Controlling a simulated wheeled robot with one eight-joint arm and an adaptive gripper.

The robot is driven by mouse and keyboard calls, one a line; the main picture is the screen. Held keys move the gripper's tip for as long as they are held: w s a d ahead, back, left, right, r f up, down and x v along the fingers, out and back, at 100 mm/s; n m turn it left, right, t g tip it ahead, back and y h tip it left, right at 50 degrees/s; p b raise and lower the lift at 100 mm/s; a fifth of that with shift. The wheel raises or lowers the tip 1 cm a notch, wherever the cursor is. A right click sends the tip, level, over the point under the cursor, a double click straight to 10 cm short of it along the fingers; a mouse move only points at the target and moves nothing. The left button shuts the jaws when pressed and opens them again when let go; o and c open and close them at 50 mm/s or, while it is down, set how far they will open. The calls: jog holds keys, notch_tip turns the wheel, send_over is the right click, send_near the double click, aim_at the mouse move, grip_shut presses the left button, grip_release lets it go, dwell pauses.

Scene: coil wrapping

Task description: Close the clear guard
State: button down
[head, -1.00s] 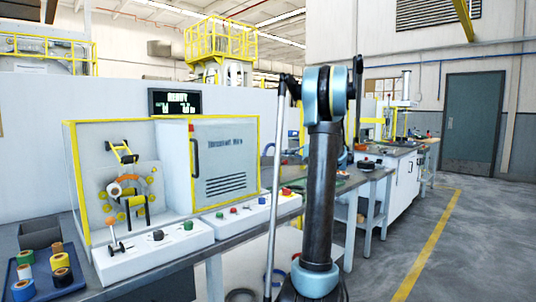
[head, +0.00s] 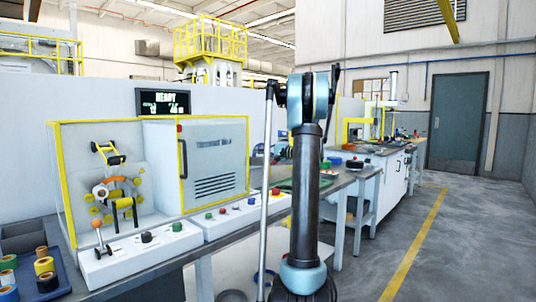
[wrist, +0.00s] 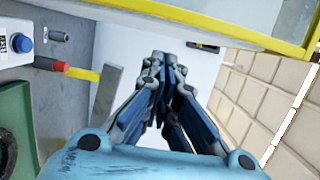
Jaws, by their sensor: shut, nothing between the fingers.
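The clear guard (head: 214,160) is a see-through panel in a yellow frame. In the head view it stands in front of the right, cabinet part of the winding machine, with its dark and red handle (head: 183,158) at its left edge. The left bay with the orange coil (head: 101,190) is uncovered in front. In the wrist view my gripper (wrist: 163,58) is shut and empty, its fingers pointing toward a pale surface below a yellow frame edge (wrist: 210,22). In the head view my arm hides the gripper, so its distance from the handle is unclear.
A control box with knobs (head: 145,247) stands in front of the bay, another (head: 235,213) below the guard. A blue tray of tape rolls (head: 62,278) is at lower left. A bench with tools continues right. The floor beside the yellow line (head: 415,245) is clear.

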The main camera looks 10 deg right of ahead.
jog(key=shift+s+a, duration=0.8)
jog(key=shift+a, duration=0.2)
